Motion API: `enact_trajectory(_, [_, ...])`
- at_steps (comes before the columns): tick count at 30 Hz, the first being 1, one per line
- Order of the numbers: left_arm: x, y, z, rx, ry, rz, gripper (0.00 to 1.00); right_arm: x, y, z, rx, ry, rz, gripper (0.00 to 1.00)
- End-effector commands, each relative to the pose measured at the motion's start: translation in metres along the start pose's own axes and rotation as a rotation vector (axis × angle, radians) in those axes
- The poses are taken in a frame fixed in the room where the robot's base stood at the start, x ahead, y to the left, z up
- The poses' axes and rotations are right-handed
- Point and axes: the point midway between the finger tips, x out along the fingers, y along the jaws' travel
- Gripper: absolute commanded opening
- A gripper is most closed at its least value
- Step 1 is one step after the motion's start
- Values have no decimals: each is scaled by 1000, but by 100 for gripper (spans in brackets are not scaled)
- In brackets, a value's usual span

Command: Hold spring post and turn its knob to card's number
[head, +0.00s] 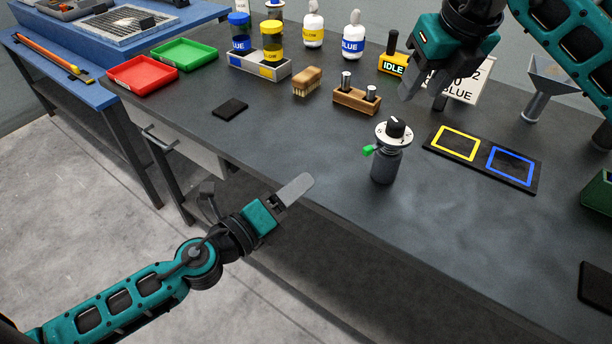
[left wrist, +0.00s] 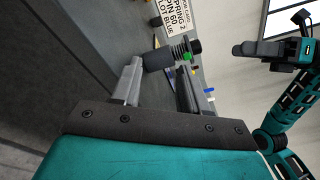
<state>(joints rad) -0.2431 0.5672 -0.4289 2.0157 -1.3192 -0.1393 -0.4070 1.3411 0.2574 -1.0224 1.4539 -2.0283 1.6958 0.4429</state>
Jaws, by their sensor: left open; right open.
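The spring post (head: 385,166) stands upright on the dark bench, a grey cylinder with a white dial, a green tab and a black knob (head: 396,127) on top. My left gripper (head: 292,194) is open and empty, apart from the post, to its left near the bench's front edge. In the left wrist view the post (left wrist: 157,61) shows beyond and between the open fingers. My right gripper (head: 424,92) is open above and behind the post. The card (head: 468,91) is partly hidden by it in the head view; in the left wrist view the card (left wrist: 163,14) reads "SPRING 2, PIN 60, LOT BLUE".
A wooden block with metal pins (head: 357,98) and a brush (head: 307,81) are behind left. A mat with yellow and blue squares (head: 483,157) lies right. An IDLE sign (head: 394,66), bottles, red (head: 143,75) and green (head: 183,54) trays stand farther back. The bench front is clear.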

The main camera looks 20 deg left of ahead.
Motion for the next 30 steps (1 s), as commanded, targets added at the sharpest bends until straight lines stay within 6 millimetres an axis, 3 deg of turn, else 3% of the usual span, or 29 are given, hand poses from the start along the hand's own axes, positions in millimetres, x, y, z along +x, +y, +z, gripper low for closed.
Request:
enact_trajectory(6, [9, -30, 4, 571, 72, -140, 44, 0, 0, 0, 0, 0, 0, 43])
enact_trajectory(12, [10, -40, 3, 908, 100, -214, 44, 0, 0, 0, 0, 0, 0, 43])
enact_trajectory(20, [17, -44, 2, 1030, 105, -241, 44, 0, 0, 0, 0, 0, 0, 43])
enact_trajectory(26, [40, -48, -3, 1024, 103, -240, 44, 0, 0, 0, 0, 0, 0, 43])
enact_trajectory(30, [65, -53, -8, 1024, 102, -240, 44, 0, 0, 0, 0, 0, 0, 43])
